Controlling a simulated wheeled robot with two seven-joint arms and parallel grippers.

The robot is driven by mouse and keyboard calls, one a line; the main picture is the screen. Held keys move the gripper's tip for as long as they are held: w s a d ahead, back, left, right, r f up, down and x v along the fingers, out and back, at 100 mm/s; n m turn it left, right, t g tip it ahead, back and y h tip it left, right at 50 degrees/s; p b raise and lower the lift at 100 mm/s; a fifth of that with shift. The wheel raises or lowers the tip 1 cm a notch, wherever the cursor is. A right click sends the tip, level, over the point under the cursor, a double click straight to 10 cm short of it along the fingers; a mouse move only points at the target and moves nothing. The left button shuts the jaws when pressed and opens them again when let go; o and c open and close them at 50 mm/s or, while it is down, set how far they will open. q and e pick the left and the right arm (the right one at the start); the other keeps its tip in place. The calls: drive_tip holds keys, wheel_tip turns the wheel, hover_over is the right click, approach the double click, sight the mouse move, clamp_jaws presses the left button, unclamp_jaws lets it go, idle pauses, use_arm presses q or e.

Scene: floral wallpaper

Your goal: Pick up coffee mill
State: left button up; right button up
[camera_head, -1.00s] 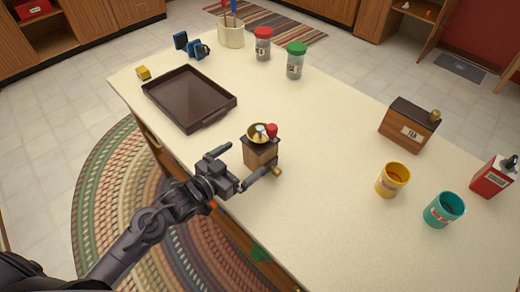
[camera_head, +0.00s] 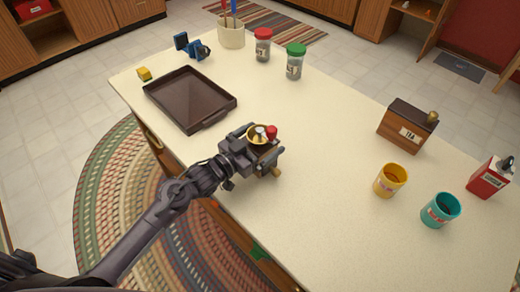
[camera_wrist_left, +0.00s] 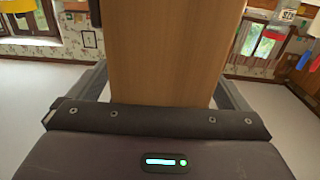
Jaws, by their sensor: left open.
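The coffee mill, with a wooden body, brass bowl and red knob (camera_head: 272,131), stands near the table's front edge in the head view. My left gripper (camera_head: 262,158) is at the mill, its open fingers on either side of the wooden body. In the left wrist view the mill's wooden side (camera_wrist_left: 168,50) fills the middle, between the two fingers (camera_wrist_left: 165,85). The arm and gripper hide most of the mill's lower body in the head view. My right gripper is not in view.
A dark brown tray (camera_head: 217,119) lies to the left behind the mill. A wooden tea box (camera_head: 402,132), a yellow mug (camera_head: 390,181), a teal mug (camera_head: 440,211) and a red box (camera_head: 489,179) stand on the right. Two lidded jars (camera_head: 295,66) stand at the back. The table middle is clear.

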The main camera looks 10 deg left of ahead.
use_arm(q)
drive_tip(key=c, duration=1)
drive_tip(key=shift+c, duration=0.2)
drive_tip(key=shift+r, duration=0.1)
wheel_tip(320, 180, up, 20)
drive_tip(key=o, duration=0.3)
drive_tip(key=c, duration=0.4)
